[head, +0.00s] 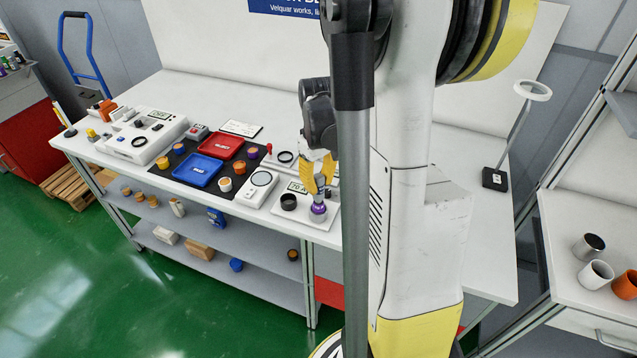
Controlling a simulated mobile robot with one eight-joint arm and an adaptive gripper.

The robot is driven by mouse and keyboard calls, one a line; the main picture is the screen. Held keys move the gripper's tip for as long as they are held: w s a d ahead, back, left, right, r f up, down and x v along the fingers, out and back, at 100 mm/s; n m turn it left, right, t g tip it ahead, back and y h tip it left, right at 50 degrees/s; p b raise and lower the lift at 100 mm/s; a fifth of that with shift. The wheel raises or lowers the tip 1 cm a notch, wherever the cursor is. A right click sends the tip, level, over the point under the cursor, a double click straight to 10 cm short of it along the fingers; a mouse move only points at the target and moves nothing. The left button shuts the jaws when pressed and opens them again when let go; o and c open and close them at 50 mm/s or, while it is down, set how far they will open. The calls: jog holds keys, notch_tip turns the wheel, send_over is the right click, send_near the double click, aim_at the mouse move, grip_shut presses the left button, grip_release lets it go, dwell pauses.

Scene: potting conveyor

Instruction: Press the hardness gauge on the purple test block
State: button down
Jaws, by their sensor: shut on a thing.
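My gripper (318,190) has yellow fingers and points down over the front edge of the white bench. It is shut on a small greyish thing that looks like the hardness gauge, mostly hidden between the fingers. Directly below the fingertips is the round purple test block (318,210), on a white plate (330,223). The held thing appears to meet the top of the block, but I cannot tell if they touch. A display (297,187) beside the gripper seems to read "70 A". A black ring (288,202) sits left of the block.
To the left, a black mat (215,190) holds a blue tray (197,170), a red tray (222,146) and several small coloured cylinders. A white device with a round dial (260,181) stands nearby. A ring lamp (532,90) stands right; bench space behind is clear.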

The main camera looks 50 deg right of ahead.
jog(key=shift+r, duration=0.1)
jog(key=shift+r+p, duration=2.3)
jog(key=shift+r, duration=0.65)
jog(key=shift+f, duration=0.1)
